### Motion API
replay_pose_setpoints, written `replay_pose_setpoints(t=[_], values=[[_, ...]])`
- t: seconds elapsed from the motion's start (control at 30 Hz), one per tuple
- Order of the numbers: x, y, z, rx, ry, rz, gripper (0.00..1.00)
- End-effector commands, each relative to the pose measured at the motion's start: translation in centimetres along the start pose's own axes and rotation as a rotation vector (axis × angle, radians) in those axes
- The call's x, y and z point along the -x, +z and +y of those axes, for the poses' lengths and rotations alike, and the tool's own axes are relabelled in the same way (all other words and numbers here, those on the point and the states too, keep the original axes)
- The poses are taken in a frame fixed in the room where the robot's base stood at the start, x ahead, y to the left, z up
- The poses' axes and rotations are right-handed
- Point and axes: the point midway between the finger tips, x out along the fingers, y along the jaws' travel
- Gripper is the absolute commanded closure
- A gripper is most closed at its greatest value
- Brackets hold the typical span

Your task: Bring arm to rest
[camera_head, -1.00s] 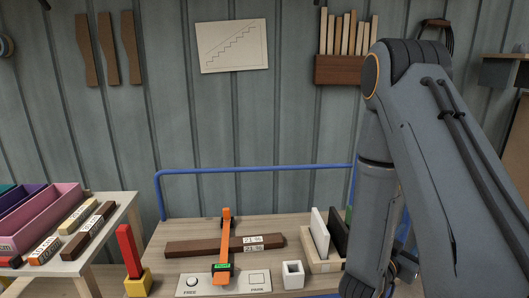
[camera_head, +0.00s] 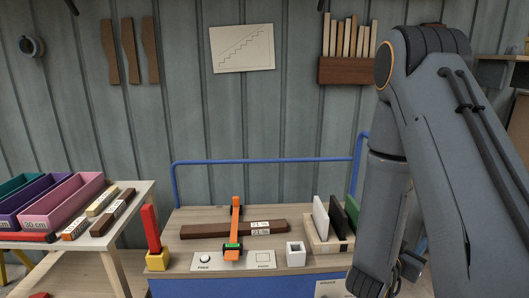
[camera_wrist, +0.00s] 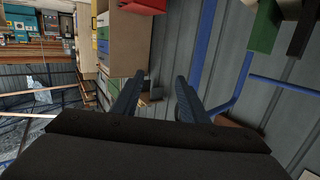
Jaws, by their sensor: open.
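My arm hangs folded on the right side of the head view, in front of the wall and the right end of the workbench. My gripper (camera_wrist: 160,98) shows in the wrist view, with its two dark fingers apart and nothing between them. In the head view the gripper is out of sight or too hidden to make out, low at the right.
The blue-framed workbench (camera_head: 190,215) holds a dark wooden bar (camera_head: 205,230) under an orange clamp (camera_head: 235,222), a white holder (camera_head: 296,254) and upright panels (camera_head: 321,217). A red stick stands in a yellow block (camera_head: 157,261). A side table (camera_head: 129,207) carries bins (camera_head: 62,204) and labelled bars.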

Motion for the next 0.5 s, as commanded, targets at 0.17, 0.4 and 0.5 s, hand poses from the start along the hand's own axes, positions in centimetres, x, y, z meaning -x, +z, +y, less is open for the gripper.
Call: replay_pose_setpoints(t=[0.17, 0.4, 0.5], values=[[0.2, 0.6, -1.7, -0.019, -0.049, -0.1, 0.6], [1.9, 1.9, -5.1, -0.028, -0.158, -0.303, 0.6], [3.7, 2.5, -7.0, -0.015, -0.229, -0.427, 0.6]])
